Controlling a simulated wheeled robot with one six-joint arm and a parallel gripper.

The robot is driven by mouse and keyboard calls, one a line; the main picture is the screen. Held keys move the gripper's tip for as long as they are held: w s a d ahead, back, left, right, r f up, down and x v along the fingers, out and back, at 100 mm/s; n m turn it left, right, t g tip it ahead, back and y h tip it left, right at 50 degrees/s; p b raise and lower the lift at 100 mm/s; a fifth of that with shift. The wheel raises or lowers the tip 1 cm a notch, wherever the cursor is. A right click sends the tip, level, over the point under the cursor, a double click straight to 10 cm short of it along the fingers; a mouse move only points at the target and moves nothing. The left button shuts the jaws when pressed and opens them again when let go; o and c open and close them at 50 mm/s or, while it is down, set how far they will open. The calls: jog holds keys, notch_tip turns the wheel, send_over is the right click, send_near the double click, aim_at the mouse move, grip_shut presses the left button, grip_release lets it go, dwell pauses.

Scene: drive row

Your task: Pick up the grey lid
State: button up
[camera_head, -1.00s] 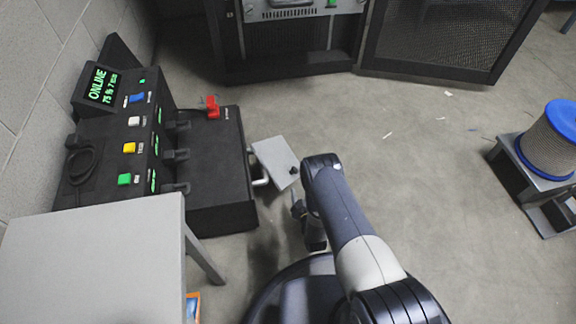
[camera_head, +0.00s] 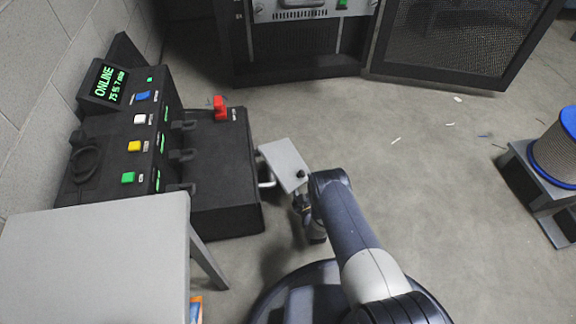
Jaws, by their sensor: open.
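The grey lid (camera_head: 283,162) is a flat, light grey rectangular plate with a small black knob (camera_head: 300,174) near its front right corner. It sits beside the right side of the black console, with a pale curved bar (camera_head: 266,184) showing at its left edge. What supports it is hidden. My gripper (camera_head: 301,205) is small in view, just below the knob end of the lid, and partly hidden by my arm. It is open and does not hold the lid. The exact gap between them cannot be told.
The black console (camera_head: 225,170) with coloured buttons and a red part (camera_head: 219,108) stands at left. A grey table (camera_head: 95,250) is at front left. A cabinet (camera_head: 300,45) stands at the back. A cable spool (camera_head: 556,150) rests on a stand at right.

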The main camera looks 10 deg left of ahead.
jog(key=shift+x, duration=1.1)
grip_shut()
